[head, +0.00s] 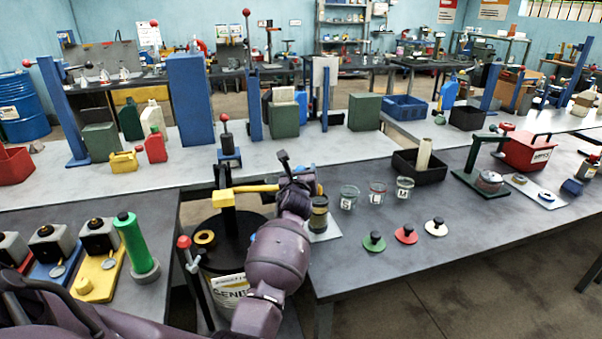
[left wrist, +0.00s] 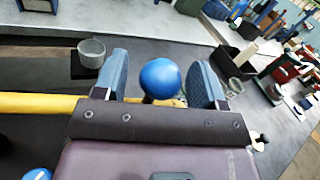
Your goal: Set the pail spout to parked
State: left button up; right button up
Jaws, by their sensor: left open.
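The pail (head: 228,290) stands in the gap between the tables, with a dark lid and a white label. A pump post rises from it. The yellow spout (head: 248,189) runs from the post to the right, toward a dark jar (head: 319,218) on a small plate; my gripper hides part of it. My left gripper (head: 297,178) is at the spout's outer end. In the left wrist view its fingers are open, with a blue ball knob (left wrist: 160,78) between them. The yellow spout (left wrist: 40,104) passes behind the gripper there. My right gripper is not in view.
Glass beakers (head: 377,192) and coloured knobbed discs (head: 406,234) stand on the right table (head: 440,230). A black bin (head: 418,172) is behind them. A red-knobbed lever (head: 184,243) stands left of the pail.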

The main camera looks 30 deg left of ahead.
pick_arm(q)
jog(key=shift+c, duration=0.4)
jog(key=c, duration=0.5)
grip_shut()
jog(key=shift+w+a+f+y+b, duration=0.1)
jog(key=shift+w+a+y+b, duration=0.15)
jog(key=shift+b, duration=0.35)
jog(key=w+a+n+g+y+b, duration=0.3)
jog(key=a+n+g+y+b, duration=0.1)
jog(key=a+g+b, duration=0.3)
jog(key=w+a+n+g+y+b, duration=0.4)
jog(key=a+n+g+b, duration=0.3)
jog(key=a, duration=0.4)
jog(key=shift+w+a+y+b, duration=0.25)
jog(key=shift+y+b, duration=0.15)
jog(key=shift+y, duration=0.15)
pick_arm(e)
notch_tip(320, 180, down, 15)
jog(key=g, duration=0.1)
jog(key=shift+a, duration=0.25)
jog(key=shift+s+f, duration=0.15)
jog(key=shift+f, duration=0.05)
